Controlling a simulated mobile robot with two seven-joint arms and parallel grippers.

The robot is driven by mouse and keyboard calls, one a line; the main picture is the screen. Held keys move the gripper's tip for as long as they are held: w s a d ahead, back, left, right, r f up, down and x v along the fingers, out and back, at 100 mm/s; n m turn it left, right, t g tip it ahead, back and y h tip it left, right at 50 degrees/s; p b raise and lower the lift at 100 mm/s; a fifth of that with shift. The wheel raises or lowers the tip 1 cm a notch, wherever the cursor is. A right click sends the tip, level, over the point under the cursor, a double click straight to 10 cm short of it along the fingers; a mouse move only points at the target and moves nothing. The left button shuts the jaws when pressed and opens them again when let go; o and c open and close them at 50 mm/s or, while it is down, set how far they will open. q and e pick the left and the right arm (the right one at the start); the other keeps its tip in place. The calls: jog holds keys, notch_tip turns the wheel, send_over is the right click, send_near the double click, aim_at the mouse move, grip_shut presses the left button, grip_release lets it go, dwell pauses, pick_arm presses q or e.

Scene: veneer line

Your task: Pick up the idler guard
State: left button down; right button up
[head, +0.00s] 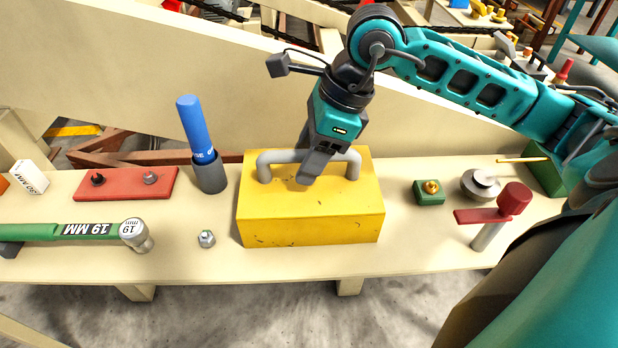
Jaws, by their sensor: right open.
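A yellow box with a grey bar handle on top, which looks like the idler guard (310,220), sits on the cream bench in the middle of the head view. My right gripper (312,172) is at the handle, pointing down over its middle. Its fingers overlap the bar in the picture and hide part of it. I cannot tell whether they touch the bar. The jaws are open. The guard rests flat on the bench. My left gripper is not in view.
A blue-handled tool in a dark cup (209,173) and a hex nut (206,239) stand left of the guard. A green block (428,192) and a red-handled valve (492,215) stand right.

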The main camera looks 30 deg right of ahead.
jog(key=shift+f+b, duration=0.25)
jog(key=shift+b, duration=0.2)
dwell(0.3)
grip_shut()
dwell(0.6)
jog(key=shift+r, duration=0.1)
dwell(0.8)
